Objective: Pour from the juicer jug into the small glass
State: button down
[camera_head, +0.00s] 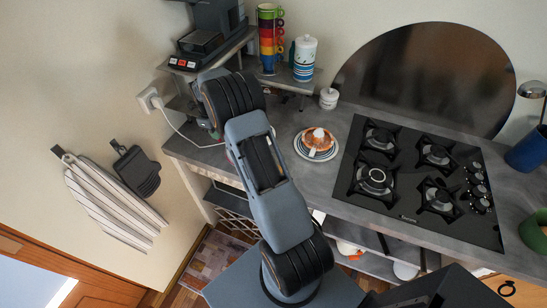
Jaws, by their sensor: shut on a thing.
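An orange and white round piece (319,140) with a raised pale centre, which looks like a juicer part, sits on a striped saucer (302,153) on the grey counter. It stands left of the hob, and I cannot tell whether it is the task's jug. I cannot make out the small glass. My arm rises from the bottom of the head view toward the shelf corner and covers part of the counter. My gripper does not show; its end of the arm is hidden behind my own links.
A black gas hob (405,190) fills the counter's right part. A small white lidded pot (329,98) stands behind the saucer. A raised shelf (285,80) holds stacked coloured cups (268,38), a striped canister (304,58) and a coffee machine (208,38). A white cord (178,128) hangs by the wall.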

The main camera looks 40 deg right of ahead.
jog(key=shift+w+a+r+g+h, duration=0.35)
jog(key=shift+w+g, duration=0.3)
jog(key=shift+g, duration=0.05)
jog(key=shift+w+a+r+g+h, duration=0.35)
jog(key=shift+w+g, duration=0.25)
jog(key=shift+g, duration=0.1)
notch_tip(320, 180, up, 6)
dwell(0.4)
